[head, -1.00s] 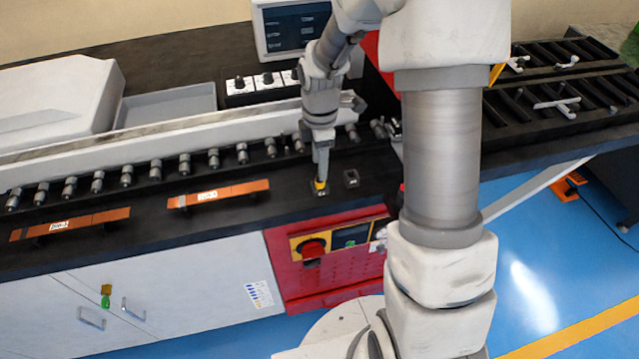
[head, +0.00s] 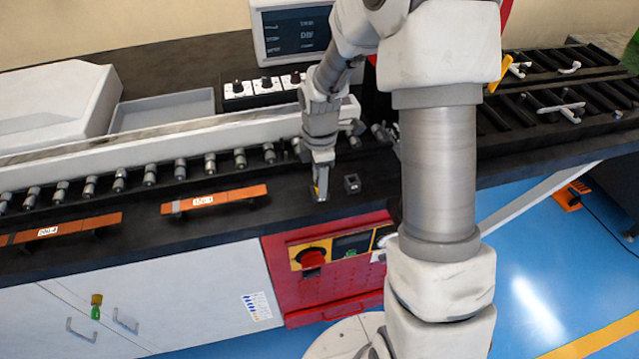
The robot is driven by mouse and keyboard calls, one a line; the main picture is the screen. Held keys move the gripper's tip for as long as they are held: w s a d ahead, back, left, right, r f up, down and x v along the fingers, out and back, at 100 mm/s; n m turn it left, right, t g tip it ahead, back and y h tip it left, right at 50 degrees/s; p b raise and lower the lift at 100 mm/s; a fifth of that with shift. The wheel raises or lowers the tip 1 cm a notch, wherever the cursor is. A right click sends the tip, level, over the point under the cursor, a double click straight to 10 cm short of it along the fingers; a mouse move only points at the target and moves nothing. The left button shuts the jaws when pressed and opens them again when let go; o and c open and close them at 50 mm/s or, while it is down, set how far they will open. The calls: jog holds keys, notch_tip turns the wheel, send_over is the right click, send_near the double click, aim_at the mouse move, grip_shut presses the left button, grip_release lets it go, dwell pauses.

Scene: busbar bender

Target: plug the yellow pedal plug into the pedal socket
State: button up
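My gripper (head: 320,196) points down at the front edge of the black bench top, its fingers around or beside the yellow plug (head: 316,189). Only a sliver of yellow shows; the fingers hide the rest and the dark base seen under it earlier. I cannot tell whether the fingers are closed on it. A small dark square block with an opening, seemingly a socket (head: 352,183), stands just right of the gripper, apart from it and empty.
A red panel (head: 310,277) with a red knob is below the bench edge. Orange bars (head: 215,199) and a row of rollers (head: 180,170) lie to the left. My arm's thick column blocks the view to the right. An orange foot pedal (head: 568,199) with a cable is on the blue floor.

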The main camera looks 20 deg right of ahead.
grip_shut()
jog(key=shift+r, duration=0.15)
jog(key=shift+r+p, duration=0.95)
jog(key=shift+r, duration=0.15)
jog(key=shift+r+p, duration=1.95)
jog(key=shift+r, duration=0.6)
